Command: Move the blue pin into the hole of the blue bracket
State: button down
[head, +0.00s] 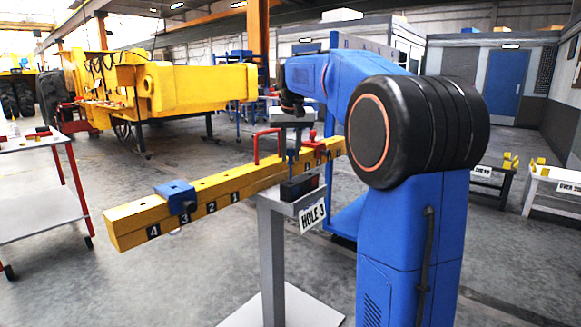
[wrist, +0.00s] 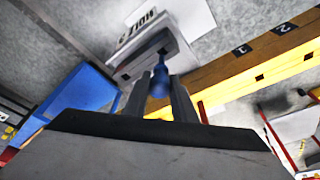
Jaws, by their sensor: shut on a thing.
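The blue bracket (head: 178,196) sits over the yellow beam (head: 220,195) near its left end, by the number 3. Its hole is too small to make out.
A grey stand (head: 271,250) bears the dark block (head: 300,187) and a "HOLE 3" sign (head: 312,215). A red handle (head: 256,150) and a red bracket (head: 309,139) rise at the beam. A red-framed cart (head: 65,165) stands left. Floor around the beam's left end is clear.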

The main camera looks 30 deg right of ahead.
notch_tip(320, 180, up, 12)
jog(key=shift+f, duration=0.2)
dwell(1.2)
dwell(1.0)
